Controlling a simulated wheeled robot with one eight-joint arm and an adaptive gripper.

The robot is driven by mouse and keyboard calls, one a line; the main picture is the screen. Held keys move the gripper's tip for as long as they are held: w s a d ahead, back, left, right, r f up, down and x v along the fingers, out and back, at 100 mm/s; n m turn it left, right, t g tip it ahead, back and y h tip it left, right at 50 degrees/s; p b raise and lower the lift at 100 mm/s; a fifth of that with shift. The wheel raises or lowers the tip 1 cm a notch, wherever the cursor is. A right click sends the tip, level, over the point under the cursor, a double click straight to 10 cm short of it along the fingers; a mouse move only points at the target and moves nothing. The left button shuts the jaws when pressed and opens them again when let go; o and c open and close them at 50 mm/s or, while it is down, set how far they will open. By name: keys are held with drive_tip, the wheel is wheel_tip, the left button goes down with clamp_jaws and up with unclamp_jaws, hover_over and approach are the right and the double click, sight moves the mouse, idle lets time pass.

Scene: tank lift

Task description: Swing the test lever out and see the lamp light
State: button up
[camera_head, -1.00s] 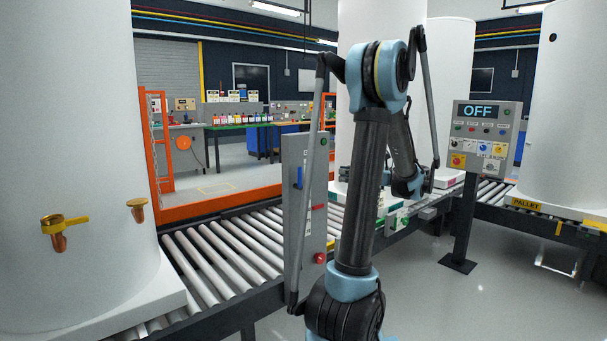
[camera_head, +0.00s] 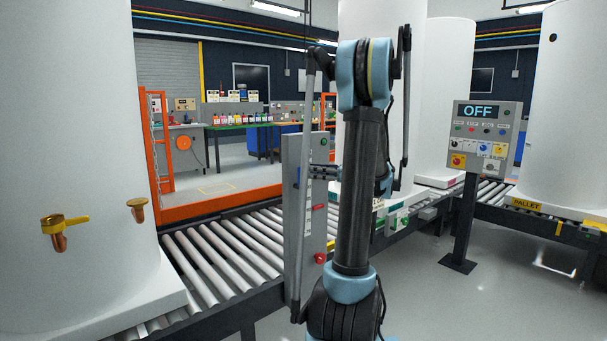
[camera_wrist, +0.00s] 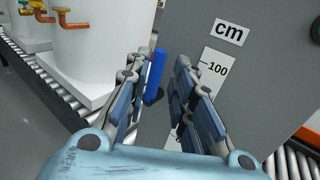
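The blue lever (camera_head: 297,177) hangs upright on the face of the grey panel (camera_head: 291,215). It also shows in the wrist view (camera_wrist: 155,72), between the fingertips and nearer the left finger. My gripper (camera_wrist: 158,62) is open, with a gap between the lever and the right finger; I cannot tell whether the left finger touches it.
A red handle (camera_head: 319,207) and a red knob (camera_head: 320,258) stick out lower on the panel. Roller conveyors (camera_head: 222,245) run behind it. A white tank (camera_head: 70,130) with brass valves stands at left. A control box (camera_head: 486,138) reading OFF stands right.

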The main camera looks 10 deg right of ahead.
sight(304, 170)
drive_tip(key=shift+x, duration=2.45)
clamp_jaws()
